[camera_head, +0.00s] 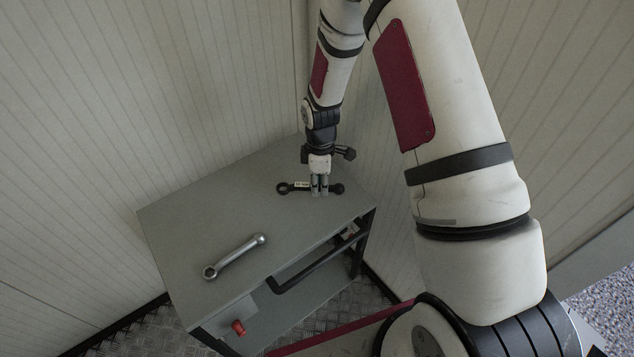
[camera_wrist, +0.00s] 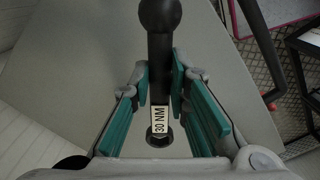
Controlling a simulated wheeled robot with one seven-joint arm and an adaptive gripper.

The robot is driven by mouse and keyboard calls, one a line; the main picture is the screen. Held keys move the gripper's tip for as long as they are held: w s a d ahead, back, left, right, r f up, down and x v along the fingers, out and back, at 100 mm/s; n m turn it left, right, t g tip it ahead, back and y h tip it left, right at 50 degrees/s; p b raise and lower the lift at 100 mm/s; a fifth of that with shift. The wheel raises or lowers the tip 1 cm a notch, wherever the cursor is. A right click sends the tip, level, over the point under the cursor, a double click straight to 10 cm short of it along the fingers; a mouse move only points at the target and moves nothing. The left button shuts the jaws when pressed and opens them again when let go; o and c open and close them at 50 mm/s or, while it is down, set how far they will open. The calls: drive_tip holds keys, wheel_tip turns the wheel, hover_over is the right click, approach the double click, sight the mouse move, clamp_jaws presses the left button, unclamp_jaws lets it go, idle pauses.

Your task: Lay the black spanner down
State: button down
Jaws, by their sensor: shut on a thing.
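The black spanner (camera_head: 298,188) is at the back right of the grey table top (camera_head: 205,215), lying roughly level across the view. It carries a white label, which reads "30 NM" in the wrist view (camera_wrist: 160,118). My gripper (camera_head: 319,191) points down over the spanner's middle and is shut on it. In the wrist view the green finger pads (camera_wrist: 177,85) stand on both sides of the black shaft. I cannot tell whether the spanner touches the table top.
A silver spanner (camera_head: 236,258) lies on the table's front left part. Panelled walls (camera_head: 130,90) stand close behind the table. The table top between the spanners is clear.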

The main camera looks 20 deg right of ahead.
sight(319, 207)
drive_tip(key=n, duration=0.2)
drive_tip(key=n+b, duration=0.1)
drive_tip(key=shift+w+f+n, duration=0.35)
drive_tip(key=shift+n, duration=0.05)
drive_tip(key=n, duration=0.2)
drive_tip(key=shift+d+f+n+b, duration=0.1)
drive_tip(key=shift+f+n+b, duration=0.05)
drive_tip(key=shift+n+b, duration=0.2)
drive_tip(key=shift+f+b, duration=1.45)
drive_tip(key=shift+f, duration=1.8)
drive_tip(key=shift+f, duration=0.1)
drive_tip(key=c, duration=1.4)
unclamp_jaws()
drive_tip(key=shift+c, duration=0.2)
